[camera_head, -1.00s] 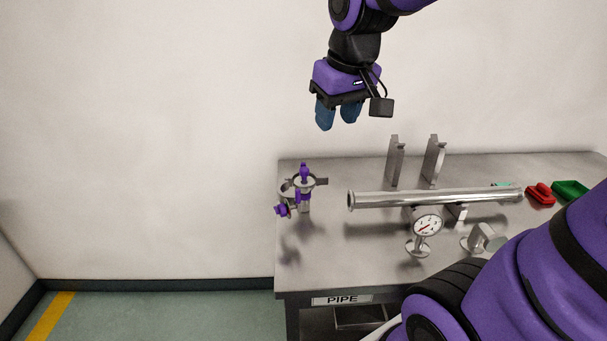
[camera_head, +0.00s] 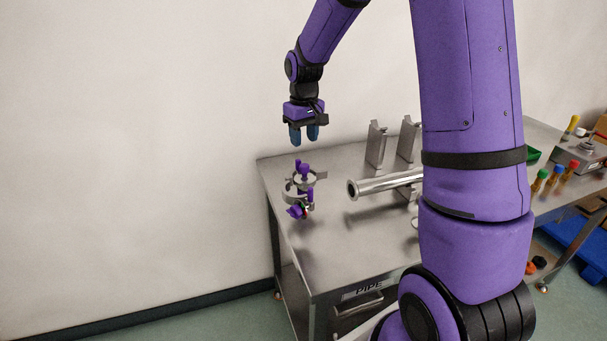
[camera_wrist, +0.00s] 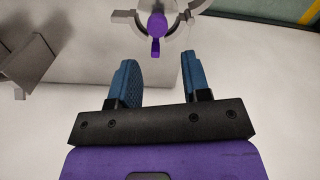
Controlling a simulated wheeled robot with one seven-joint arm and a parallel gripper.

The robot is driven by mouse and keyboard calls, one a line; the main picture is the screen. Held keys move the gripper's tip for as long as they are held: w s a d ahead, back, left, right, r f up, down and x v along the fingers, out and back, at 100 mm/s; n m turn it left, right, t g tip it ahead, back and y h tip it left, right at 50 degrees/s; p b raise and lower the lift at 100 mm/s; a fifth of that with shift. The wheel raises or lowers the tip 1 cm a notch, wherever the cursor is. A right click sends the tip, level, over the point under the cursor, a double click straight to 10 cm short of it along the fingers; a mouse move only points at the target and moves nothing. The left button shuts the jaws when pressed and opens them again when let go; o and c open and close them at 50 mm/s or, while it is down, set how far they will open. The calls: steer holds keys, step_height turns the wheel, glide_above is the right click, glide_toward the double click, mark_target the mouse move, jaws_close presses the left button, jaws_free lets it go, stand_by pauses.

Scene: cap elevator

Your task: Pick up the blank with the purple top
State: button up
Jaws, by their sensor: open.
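The blank with the purple top (camera_head: 303,168) stands at the left end of the steel table, with grey metal ring-like parts around its lower body. In the wrist view its purple top (camera_wrist: 157,24) shows at the upper middle, just beyond the fingertips, inside a grey ring (camera_wrist: 178,42). My gripper (camera_head: 304,138) points down above the blank, apart from it. Its two blue fingers are open and empty, and they also show in the wrist view (camera_wrist: 160,62). The lower part of the blank is partly hidden by the metal parts.
My own arm hides the table's middle. Several colored-top items (camera_head: 556,174) stand at the far right.

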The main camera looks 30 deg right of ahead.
mark_target(305, 165)
steer(key=f, duration=1)
steer(key=shift+w+d+f, duration=0.15)
steer(key=shift+d+f, duration=0.1)
steer(key=shift+f, duration=0.15)
steer(key=shift+c, duration=0.4)
steer(key=c, duration=0.7)
